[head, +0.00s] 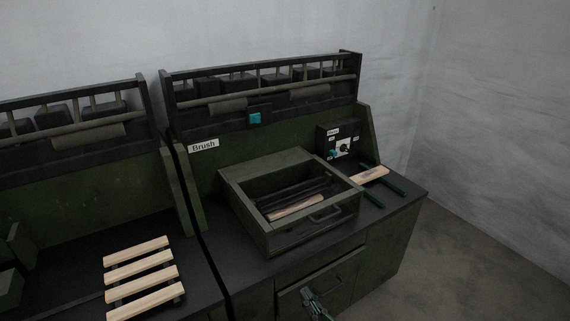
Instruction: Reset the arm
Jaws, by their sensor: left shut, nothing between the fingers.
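My left gripper (314,303) shows at the bottom edge of the head view, in front of the green cabinet with the drawer handle. It is shut and empty, apart from the wooden parts. Most of my left arm is out of the picture. My right gripper is not in view.
A green box machine (245,178) labelled "Brush" stands on the dark worktop with a wooden slat (297,207) inside. Another slat (369,175) lies on green rails to its right. A slatted wooden panel (140,275) lies at lower left. Floor at right is clear.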

